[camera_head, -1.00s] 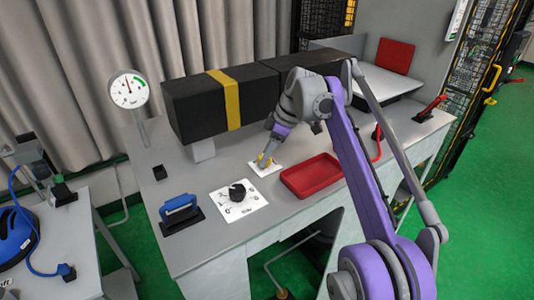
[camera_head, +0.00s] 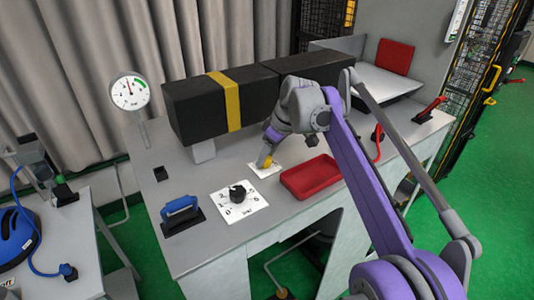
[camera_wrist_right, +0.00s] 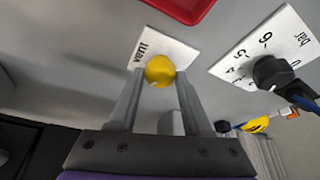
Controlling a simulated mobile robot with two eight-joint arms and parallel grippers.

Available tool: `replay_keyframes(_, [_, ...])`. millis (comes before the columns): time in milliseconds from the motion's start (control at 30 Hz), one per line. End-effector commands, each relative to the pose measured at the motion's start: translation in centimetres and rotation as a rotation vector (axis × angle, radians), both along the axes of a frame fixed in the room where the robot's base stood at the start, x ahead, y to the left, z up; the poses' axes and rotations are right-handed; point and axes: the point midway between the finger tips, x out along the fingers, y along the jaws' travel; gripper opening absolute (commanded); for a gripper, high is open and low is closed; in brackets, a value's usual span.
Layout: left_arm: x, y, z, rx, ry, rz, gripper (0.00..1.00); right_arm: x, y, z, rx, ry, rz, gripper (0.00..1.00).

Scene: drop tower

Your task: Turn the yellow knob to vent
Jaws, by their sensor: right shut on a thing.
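The yellow knob (camera_head: 266,161) sits on a small white plate (camera_head: 258,173) on the grey bench. In the right wrist view the yellow knob (camera_wrist_right: 160,70) lies between my fingertips, and its plate (camera_wrist_right: 172,50) carries the printed word "vent". My right gripper (camera_head: 264,160) reaches down to the knob from above and is shut on it; in the wrist view both fingers (camera_wrist_right: 160,78) touch its sides. The fingers partly hide the knob in the head view. My left gripper is not in view.
A black knob (camera_head: 238,194) on a white scale plate stands left of the yellow knob. A red tray (camera_head: 311,177) lies to its right. A black box with a yellow band (camera_head: 225,100) stands behind. A dial gauge (camera_head: 130,93) and blue handle (camera_head: 181,207) are at left.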

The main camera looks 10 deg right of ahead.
Motion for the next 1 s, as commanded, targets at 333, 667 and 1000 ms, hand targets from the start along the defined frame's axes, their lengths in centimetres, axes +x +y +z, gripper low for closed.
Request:
replay_keyframes(333, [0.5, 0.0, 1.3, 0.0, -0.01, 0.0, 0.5, -0.2, 0.3, 0.2, -0.001, -0.001, -0.326, 0.0])
replay_keyframes(667, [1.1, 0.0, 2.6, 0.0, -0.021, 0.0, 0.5, -0.2, 0.4, 0.2, -0.002, -0.002, -0.639, 0.0])
replay_keyframes(1000, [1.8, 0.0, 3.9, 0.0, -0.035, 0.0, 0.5, -0.1, 0.6, 0.2, 0.0, -0.001, -0.938, 0.0])
